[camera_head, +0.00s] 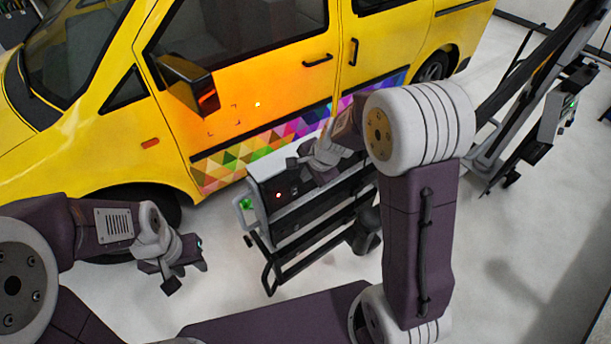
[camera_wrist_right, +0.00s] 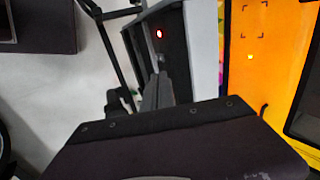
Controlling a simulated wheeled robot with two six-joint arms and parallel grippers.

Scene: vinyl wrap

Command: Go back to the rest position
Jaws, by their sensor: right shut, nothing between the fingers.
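My left gripper (camera_head: 187,277) hangs at the lower left in the head view, in front of the van's front wheel and over bare floor. Its finger gap is too unclear to judge. My right gripper (camera_head: 308,168) is above the dark cart, beside the van's decorated side. In the right wrist view its fingers (camera_wrist_right: 158,90) are shut together with nothing between them. The cart's panel with a red light (camera_wrist_right: 170,42) lies just beyond them. My right arm's elbow and upper link cover part of the head view.
A yellow van (camera_head: 270,65) with an orange-lit door and a colourful triangle strip (camera_head: 250,150) fills the back. The grey and black cart (camera_head: 285,240) stands close to it. A dark, slanted equipment frame (camera_head: 520,90) is at the right. The pale floor (camera_head: 510,230) at the right is clear.

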